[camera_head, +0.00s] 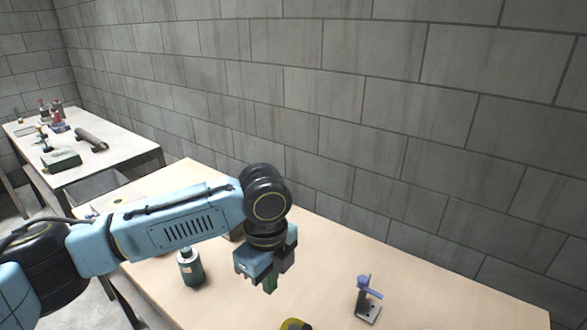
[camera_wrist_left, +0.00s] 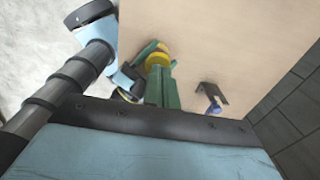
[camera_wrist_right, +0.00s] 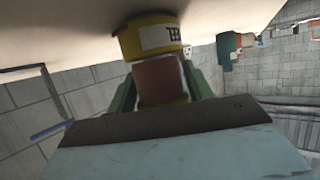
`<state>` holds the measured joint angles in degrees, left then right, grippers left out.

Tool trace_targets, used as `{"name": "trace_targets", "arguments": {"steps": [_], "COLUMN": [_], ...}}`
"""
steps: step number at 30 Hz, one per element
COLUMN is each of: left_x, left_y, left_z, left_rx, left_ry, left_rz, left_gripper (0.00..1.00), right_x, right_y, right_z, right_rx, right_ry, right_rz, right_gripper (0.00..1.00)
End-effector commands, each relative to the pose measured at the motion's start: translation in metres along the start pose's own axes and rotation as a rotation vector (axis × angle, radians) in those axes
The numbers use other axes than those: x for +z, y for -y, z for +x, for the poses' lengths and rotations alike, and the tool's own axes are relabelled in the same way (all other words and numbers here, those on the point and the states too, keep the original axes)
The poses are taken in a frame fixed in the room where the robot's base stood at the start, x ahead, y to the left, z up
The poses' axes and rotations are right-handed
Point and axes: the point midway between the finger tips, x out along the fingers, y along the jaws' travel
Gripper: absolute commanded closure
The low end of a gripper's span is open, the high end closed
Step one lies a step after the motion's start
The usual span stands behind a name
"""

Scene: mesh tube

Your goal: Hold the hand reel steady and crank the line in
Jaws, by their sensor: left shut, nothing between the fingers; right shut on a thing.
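The hand reel has a yellow drum with a white label (camera_wrist_right: 155,40), seen close up in the right wrist view. Below the drum is a red-brown block (camera_wrist_right: 160,80), which looks like its grip, between the green fingers of my right gripper (camera_wrist_right: 162,85). My right gripper is shut on it. In the head view only a bit of the yellow reel (camera_head: 294,324) shows at the bottom edge. My left gripper (camera_head: 270,285) is shut and empty, pointing down above the table. In the left wrist view its green fingers (camera_wrist_left: 163,88) appear just below the yellow reel (camera_wrist_left: 157,61). I cannot make out the crank.
A blue clamp-like stand on a grey plate (camera_head: 368,310) stands on the wooden table (camera_head: 330,262) to the right. A dark green bottle (camera_head: 191,272) stands left of my left gripper. A block wall (camera_head: 400,130) runs behind. Another cluttered table (camera_head: 120,150) is far left.

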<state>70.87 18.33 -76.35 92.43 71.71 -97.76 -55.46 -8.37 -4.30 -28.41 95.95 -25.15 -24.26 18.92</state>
Motion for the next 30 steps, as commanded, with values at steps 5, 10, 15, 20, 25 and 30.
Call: {"name": "trace_targets", "arguments": {"steps": [5, 10, 15, 20, 25, 30], "left_x": [0.001, 0.000, 0.000, 0.000, 0.001, 0.000], "left_y": [-0.015, -0.017, -0.017, -0.016, -0.016, -0.016], "left_z": [0.002, 0.019, 0.041, 0.057, 0.067, 0.068], "left_rx": [0.006, 0.009, 0.009, 0.007, 0.006, 0.005], "left_ry": [-0.001, -0.003, -0.003, -0.004, -0.002, -0.002], "left_rz": [-0.002, -0.003, -0.002, -0.002, -0.002, -0.002], "left_gripper": [1.00, 1.00, 1.00, 1.00, 1.00, 1.00], "right_x": [0.000, 0.000, 0.000, 0.000, 0.000, 0.000], "right_y": [0.000, 0.000, 0.000, 0.000, 0.000, 0.000], "right_z": [0.000, 0.000, 0.000, 0.000, 0.000, 0.000], "right_rx": [0.000, 0.000, 0.000, 0.000, 0.000, 0.000], "right_ry": [-0.001, -0.001, -0.001, -0.001, -0.001, -0.001], "right_rz": [0.000, 0.000, 0.000, 0.000, 0.000, 0.000], "right_gripper": [0.75, 0.75, 0.75, 0.75, 0.75, 0.75]}}
